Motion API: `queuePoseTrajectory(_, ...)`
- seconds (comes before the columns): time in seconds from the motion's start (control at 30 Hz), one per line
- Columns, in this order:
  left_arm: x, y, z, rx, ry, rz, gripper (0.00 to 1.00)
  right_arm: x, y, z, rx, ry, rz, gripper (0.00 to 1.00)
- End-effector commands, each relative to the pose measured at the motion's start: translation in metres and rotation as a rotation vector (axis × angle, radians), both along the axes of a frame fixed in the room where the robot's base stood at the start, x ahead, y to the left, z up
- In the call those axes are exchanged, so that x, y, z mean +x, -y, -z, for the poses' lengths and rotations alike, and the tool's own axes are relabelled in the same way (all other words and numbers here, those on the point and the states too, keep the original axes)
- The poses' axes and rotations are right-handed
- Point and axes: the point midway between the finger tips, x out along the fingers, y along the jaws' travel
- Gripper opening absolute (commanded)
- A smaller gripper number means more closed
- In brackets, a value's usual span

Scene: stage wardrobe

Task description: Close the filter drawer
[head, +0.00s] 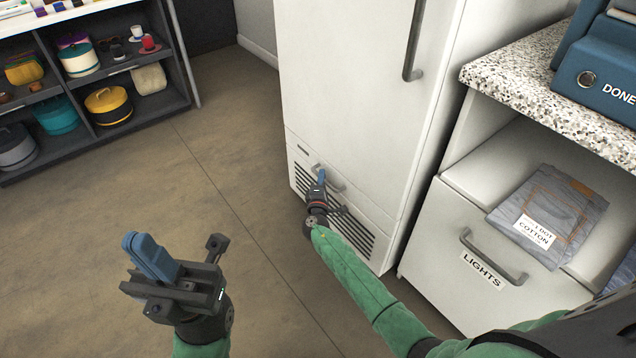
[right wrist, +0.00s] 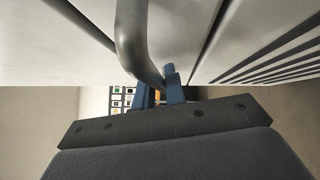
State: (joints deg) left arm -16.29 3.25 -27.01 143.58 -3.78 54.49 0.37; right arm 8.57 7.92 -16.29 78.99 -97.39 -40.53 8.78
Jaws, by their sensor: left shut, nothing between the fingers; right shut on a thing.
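The filter drawer (head: 355,225) is the low white front with dark vent slats at the foot of the tall white cabinet. Its front looks about level with the cabinet above; I cannot tell whether a small gap is left. My right gripper (head: 320,179) is at its grey bar handle (head: 330,178), fingers shut on it. In the right wrist view the blue fingers close around the handle's bar (right wrist: 133,40), beside the vent slats. My left gripper (head: 150,257) is shut and empty, held above the floor, well left of the drawer.
A drawer labelled LIGHTS (head: 470,245) stands partly open on the right, with folded jeans (head: 550,215) in it. A speckled counter (head: 535,80) holds a blue DONE box (head: 595,85). Shelves with hats (head: 75,95) are at the far left. The brown floor between is clear.

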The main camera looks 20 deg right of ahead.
Motion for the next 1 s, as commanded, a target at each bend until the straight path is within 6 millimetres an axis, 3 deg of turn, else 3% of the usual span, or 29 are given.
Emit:
queuePoseTrajectory(0.1, 0.0, -0.001, 0.0, -0.001, -0.002, -0.003, 0.0, 0.001, 0.004, -0.001, -0.002, 0.0, 0.004, 0.0)
queuePoseTrajectory(0.13, 0.0, -0.001, 0.0, -0.002, -0.003, -0.004, 0.0, 0.001, 0.004, -0.001, -0.002, 0.0, 0.004, 0.18)
queuePoseTrajectory(0.2, -0.001, -0.001, 0.001, -0.001, -0.007, -0.005, 0.0, 0.001, 0.004, -0.001, -0.002, 0.0, 0.004, 0.32)
queuePoseTrajectory(0.23, -0.001, -0.001, 0.002, -0.002, -0.009, -0.005, 0.0, 0.001, 0.004, -0.001, -0.002, 0.0, 0.004, 0.34)
queuePoseTrajectory(0.57, -0.001, -0.002, 0.002, 0.002, -0.01, -0.006, 0.0, -0.003, 0.002, 0.001, -0.001, -0.001, 0.004, 0.34)
queuePoseTrajectory(1.0, -0.001, -0.003, -0.001, 0.013, -0.006, -0.016, 0.0, -0.056, -0.023, 0.007, -0.001, 0.001, 0.003, 0.34)
